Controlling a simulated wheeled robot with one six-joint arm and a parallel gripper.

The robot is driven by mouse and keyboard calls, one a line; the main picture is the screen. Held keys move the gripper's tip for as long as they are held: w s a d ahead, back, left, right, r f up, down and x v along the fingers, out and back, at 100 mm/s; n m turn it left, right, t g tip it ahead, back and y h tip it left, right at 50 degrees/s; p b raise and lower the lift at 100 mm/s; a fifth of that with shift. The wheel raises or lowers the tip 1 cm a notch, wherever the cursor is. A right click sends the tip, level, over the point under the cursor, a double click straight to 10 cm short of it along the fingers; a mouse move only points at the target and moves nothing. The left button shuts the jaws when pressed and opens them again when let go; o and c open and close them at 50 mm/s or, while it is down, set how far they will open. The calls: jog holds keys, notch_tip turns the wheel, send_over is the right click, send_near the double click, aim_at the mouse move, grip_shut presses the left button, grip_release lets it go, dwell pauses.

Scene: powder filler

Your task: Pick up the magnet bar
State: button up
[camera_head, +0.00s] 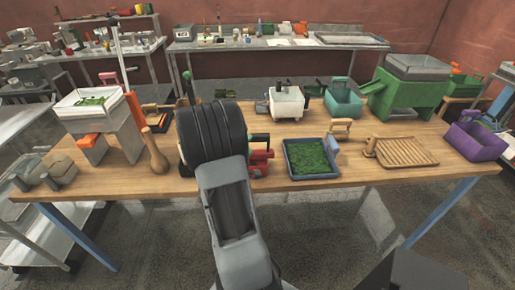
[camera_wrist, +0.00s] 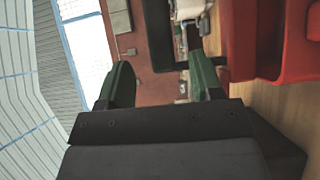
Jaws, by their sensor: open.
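My gripper (camera_wrist: 160,64) is open in the wrist view, with a green finger on each side. A dark bar-like piece (camera_wrist: 158,36) shows beyond and between the fingers, near a red body (camera_wrist: 285,45) at the right. I cannot tell whether this dark piece is the magnet bar, or whether a finger touches it. In the head view a red device (camera_head: 262,162) with a dark green top part (camera_head: 260,137) stands on the table just right of my black wrist. My wrist hides part of it and hides my fingers. No thing is surely the magnet bar.
The wooden table (camera_head: 375,185) holds a blue tray of green material (camera_head: 288,165), a ridged wooden board (camera_head: 408,152), a purple bin (camera_head: 470,142), a green machine (camera_head: 405,98) and a white-topped stand (camera_head: 120,125). Bare wood lies along the front edge.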

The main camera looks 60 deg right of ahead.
aim_at(253, 140)
jog(key=shift+s+d+f+p, duration=0.1)
jog(key=shift+d+p, duration=0.75)
jog(key=shift+d, duration=2.05)
jog(key=shift+c, duration=0.2)
grip_shut()
